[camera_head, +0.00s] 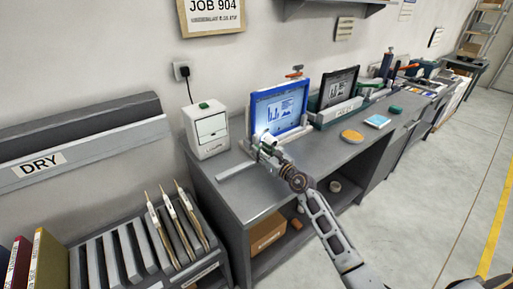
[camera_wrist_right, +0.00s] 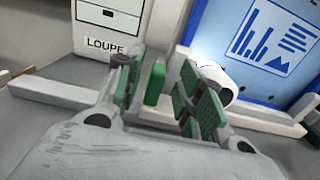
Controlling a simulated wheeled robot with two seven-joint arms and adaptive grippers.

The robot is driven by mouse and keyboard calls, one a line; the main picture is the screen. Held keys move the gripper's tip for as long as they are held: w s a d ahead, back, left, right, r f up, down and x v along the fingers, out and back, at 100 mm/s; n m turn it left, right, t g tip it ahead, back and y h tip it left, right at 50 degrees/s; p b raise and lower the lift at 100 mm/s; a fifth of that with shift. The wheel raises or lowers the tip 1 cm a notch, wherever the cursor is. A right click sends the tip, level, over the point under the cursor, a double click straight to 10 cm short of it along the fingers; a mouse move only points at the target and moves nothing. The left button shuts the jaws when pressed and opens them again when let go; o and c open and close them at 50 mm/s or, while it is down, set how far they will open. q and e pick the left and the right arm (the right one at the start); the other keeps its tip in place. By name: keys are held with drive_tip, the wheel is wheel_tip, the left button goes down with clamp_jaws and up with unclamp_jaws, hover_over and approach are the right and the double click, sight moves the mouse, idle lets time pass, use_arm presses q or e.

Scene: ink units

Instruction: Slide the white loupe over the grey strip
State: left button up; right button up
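The white loupe (camera_wrist_right: 222,84) appears as a white, rounded piece just beyond the right-hand finger in the right wrist view. In the head view a white round piece (camera_head: 262,137) shows by the gripper. A pale grey strip (camera_head: 237,171) lies on the bench left of my right gripper (camera_head: 262,150). It also shows in the wrist view (camera_wrist_right: 60,98), passing behind the fingers. My right gripper (camera_wrist_right: 160,95) has green-padded fingers apart, with a gap between them. I see no grip on the loupe. My left gripper is out of view.
A white box labelled LOUPE (camera_head: 207,131) stands behind the strip. A blue-framed screen (camera_head: 280,108) stands close behind the gripper, with a second dark screen (camera_head: 338,87) to its right. The bench front left is clear.

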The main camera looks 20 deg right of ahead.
drive_tip(key=shift+x, duration=1.8)
drive_tip(key=shift+c, duration=0.4)
clamp_jaws()
